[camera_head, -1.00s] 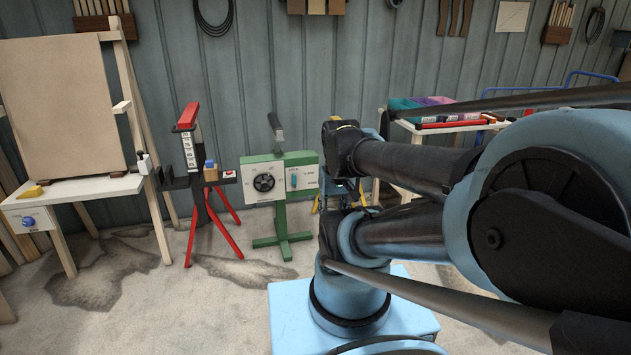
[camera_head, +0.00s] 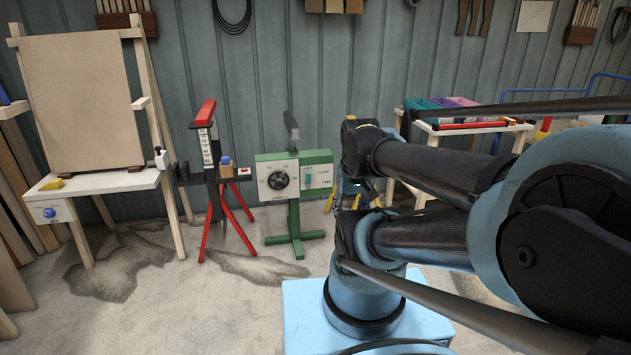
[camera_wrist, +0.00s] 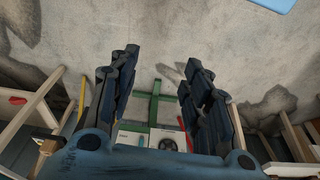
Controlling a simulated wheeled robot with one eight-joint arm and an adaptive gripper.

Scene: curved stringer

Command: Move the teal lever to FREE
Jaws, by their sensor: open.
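The teal lever (camera_head: 308,176) is a small upright handle on the right half of a white panel (camera_head: 280,182) in a green frame on a green stand (camera_head: 296,222). Small lettering sits right of it, too small to read surely. In the wrist view the panel (camera_wrist: 130,139) shows at the bottom centre, partly behind my gripper, with a small teal patch (camera_wrist: 142,141) that may be the lever. My gripper (camera_wrist: 161,62) is open and empty, its dark fingers spread on both sides of the green stand. In the head view it is mostly hidden by my arm.
A dark round dial (camera_head: 278,180) is left of the lever. A red stand (camera_head: 207,150) and a wooden easel table (camera_head: 98,180) stand further left. A cart with coloured bins (camera_head: 440,104) is behind my arm at right. The floor before the green stand is clear.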

